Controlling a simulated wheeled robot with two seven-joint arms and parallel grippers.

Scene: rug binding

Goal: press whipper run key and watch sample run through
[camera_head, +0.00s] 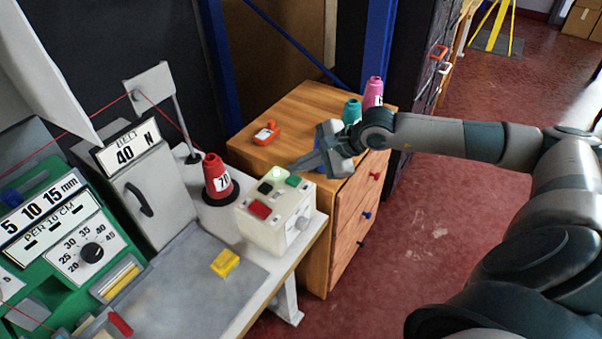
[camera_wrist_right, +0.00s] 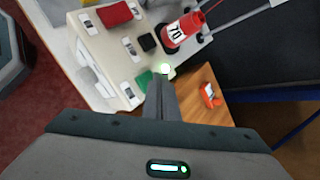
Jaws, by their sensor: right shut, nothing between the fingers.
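A cream control box (camera_head: 262,232) stands at the white table's right corner, with red (camera_head: 259,209), black (camera_head: 265,188) and green (camera_head: 293,181) keys on top. My left gripper is not in view. No sample is clearly identifiable.
A red cone of thread (camera_head: 218,180) marked 70 stands behind the box. A green machine panel (camera_head: 60,215) with a dial is at the left. A yellow block (camera_head: 225,263) lies on the grey mat. A wooden cabinet (camera_head: 300,105) holds an orange item (camera_head: 266,133) and thread cones.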

